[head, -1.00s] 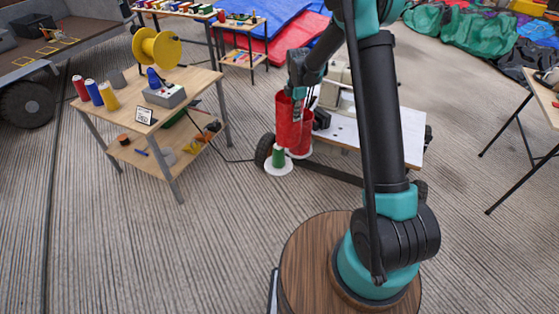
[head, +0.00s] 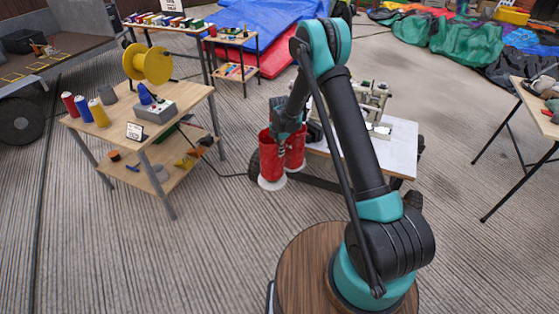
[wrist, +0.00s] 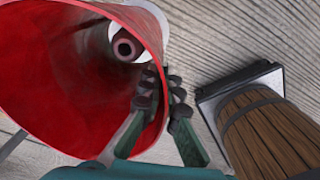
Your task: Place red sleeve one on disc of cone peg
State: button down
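A red sleeve (head: 266,153), open at the top, stands upright over a white disc (head: 271,183), whose rim shows below it. I cannot tell whether its lower edge touches the disc. The cone peg is hidden in the head view. In the wrist view, a round peg top (wrist: 126,46) and part of the disc (wrist: 142,27) show through the sleeve (wrist: 55,85). My gripper (head: 282,138) is at the sleeve's upper right rim. In the wrist view its fingers (wrist: 163,100) straddle the sleeve wall, shut on it. A second red sleeve (head: 296,152) stands just behind, partly hidden.
A white-topped table (head: 398,150) with a machine on it is right of the sleeves. A wooden shelf table (head: 195,103) with a yellow reel (head: 148,63) and several spools stands left. The floor (head: 230,240) in front is clear.

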aim_at(280, 160)
jog(key=shift+f, duration=2.55)
jog(key=c, duration=1.7)
grip_release()
